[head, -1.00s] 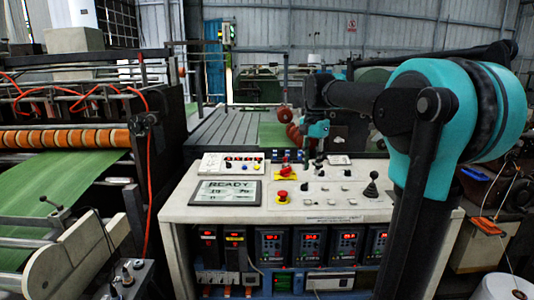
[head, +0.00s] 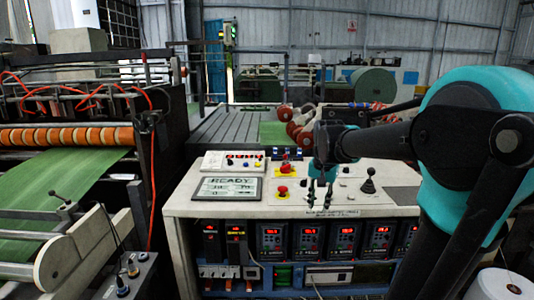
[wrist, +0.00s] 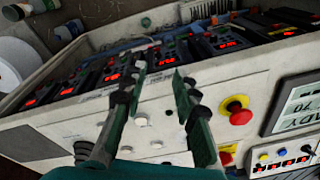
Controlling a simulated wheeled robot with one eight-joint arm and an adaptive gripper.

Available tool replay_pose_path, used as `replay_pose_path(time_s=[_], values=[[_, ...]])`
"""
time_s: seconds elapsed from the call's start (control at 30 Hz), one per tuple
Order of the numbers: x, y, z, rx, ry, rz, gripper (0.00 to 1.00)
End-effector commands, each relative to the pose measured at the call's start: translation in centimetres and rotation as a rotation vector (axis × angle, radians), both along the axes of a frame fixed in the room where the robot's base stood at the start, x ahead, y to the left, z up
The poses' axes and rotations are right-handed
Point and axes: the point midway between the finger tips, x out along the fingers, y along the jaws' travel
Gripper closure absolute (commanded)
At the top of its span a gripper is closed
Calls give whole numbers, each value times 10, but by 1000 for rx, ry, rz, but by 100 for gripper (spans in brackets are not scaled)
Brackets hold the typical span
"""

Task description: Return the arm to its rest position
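My gripper (head: 318,194) hangs over the front part of the control desk (head: 190,206), right of the red emergency button (head: 282,191). In the wrist view my gripper (wrist: 158,80) shows its two fingers apart, with nothing between them. The desk top and its white buttons (wrist: 141,119) lie beyond the fingers. My arm, teal and black, comes in from the right of the head view and covers part of the desk's right side.
A screen (head: 227,188) reading READY and a black joystick (head: 368,184) stand on the desk. Red-lit drive units (head: 307,238) sit below its front edge. A machine with green sheet (head: 70,178) stands at left. A white roll (head: 500,284) is at lower right.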

Motion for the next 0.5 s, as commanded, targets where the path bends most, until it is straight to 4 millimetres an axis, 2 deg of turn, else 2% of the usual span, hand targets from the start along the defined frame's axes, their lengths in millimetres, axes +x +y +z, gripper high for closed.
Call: replay_pose_path(time_s=[0.2, 0.3, 0.4, 0.5], values=[[-71, -13, -88, -43, -108, 221, 71], [-107, -18, -125, -74, -160, 328, 71], [-136, -21, -152, -102, -196, 408, 71], [-154, -23, -167, -122, -220, 459, 71]])
